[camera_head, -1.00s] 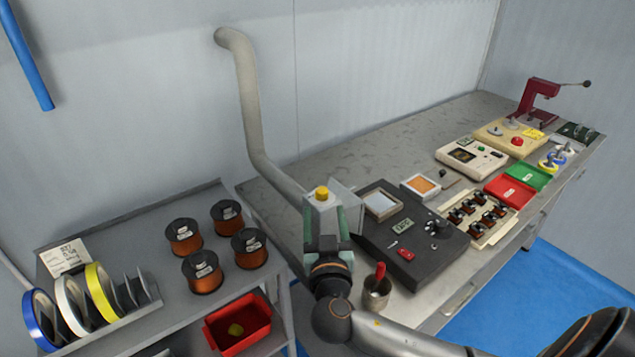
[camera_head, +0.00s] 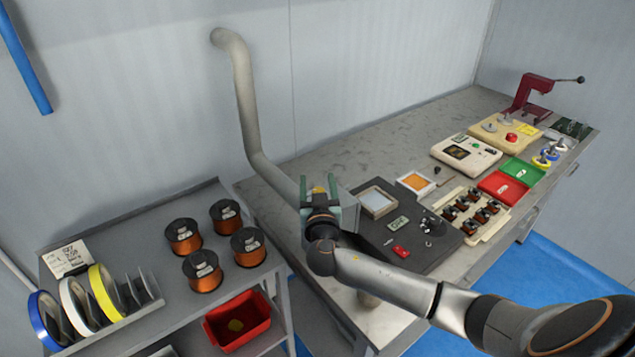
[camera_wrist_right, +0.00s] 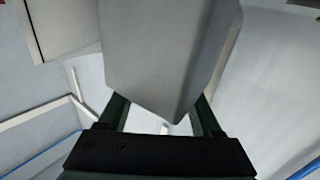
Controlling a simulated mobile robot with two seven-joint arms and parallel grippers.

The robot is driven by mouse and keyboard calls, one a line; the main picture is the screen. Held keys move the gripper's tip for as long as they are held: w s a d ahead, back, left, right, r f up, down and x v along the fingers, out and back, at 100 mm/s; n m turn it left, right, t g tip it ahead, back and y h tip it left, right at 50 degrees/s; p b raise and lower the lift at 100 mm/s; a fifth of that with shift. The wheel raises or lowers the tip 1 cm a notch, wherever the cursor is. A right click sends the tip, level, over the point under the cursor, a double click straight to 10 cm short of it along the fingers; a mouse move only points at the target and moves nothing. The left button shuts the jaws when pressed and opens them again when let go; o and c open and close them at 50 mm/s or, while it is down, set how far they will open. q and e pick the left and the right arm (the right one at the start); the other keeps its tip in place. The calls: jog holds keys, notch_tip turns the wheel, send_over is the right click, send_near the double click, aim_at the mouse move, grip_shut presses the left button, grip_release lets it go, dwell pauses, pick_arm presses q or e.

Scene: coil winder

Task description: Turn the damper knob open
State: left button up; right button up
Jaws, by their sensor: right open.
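Most of the knob is hidden by my right gripper. The grey box (camera_head: 347,212) stands behind and around the gripper. In the right wrist view the grey box (camera_wrist_right: 170,50) fills the space ahead of and between the green fingers, and the knob does not show. I cannot tell whether the fingers touch anything. My left gripper is not in view.
A dark control panel (camera_head: 385,250) with a display and red switch lies right of the box. A shelf at left holds copper wire spools (camera_head: 203,270), tape rolls (camera_head: 75,305) and a red bin (camera_head: 238,320). The bench's back strip is clear.

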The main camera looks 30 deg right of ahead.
jog(key=shift+c, duration=0.2)
grip_shut()
dwell(0.3)
